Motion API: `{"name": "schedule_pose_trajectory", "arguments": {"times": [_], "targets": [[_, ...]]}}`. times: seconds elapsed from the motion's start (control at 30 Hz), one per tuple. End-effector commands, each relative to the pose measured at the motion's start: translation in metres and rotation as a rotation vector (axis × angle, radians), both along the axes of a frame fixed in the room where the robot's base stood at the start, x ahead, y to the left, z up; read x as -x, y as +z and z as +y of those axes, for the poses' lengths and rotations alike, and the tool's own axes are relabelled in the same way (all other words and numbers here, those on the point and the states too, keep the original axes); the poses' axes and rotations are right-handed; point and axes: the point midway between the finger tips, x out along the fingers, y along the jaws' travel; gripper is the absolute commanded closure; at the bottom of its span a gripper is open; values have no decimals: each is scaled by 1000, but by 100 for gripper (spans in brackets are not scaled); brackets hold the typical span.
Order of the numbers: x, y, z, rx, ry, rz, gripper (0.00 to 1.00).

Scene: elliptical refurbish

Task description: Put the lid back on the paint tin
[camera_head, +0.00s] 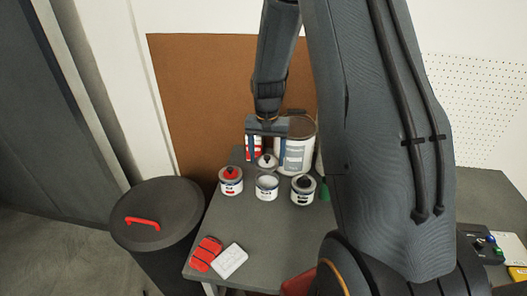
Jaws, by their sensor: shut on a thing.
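A small paint tin (266,191) stands on the grey table, open at the top, with pale contents or a pale inside. My gripper (267,158) is above and slightly behind it, pointing down. It is shut on a pale lid with a dark knob (267,163), which hangs apart from the tin and looks about level. A tin with a red lid (230,181) stands to the left of the open tin. A tin with a dark lid (303,188) stands to the right. The fingers' exact contact on the lid is too small to tell.
A large paint can (296,155) and a red-and-white can (252,148) stand close behind. A red object (206,253) and a white block (230,261) lie near the table's (248,225) front left. A dark bin (158,207) with a red handle stands left.

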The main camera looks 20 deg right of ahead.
Motion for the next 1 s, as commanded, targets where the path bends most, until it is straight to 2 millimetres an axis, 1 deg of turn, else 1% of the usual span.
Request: {"name": "schedule_pose_trajectory", "arguments": {"times": [0.27, 0.7, 0.83, 1.0], "targets": [[1, -17, -3, 0, -5, 1, 55], [1, -54, -3, -1, -6, 1, 55], [1, -61, -3, 0, -6, 0, 55], [1, -63, -3, 0, -6, 0, 55]]}}
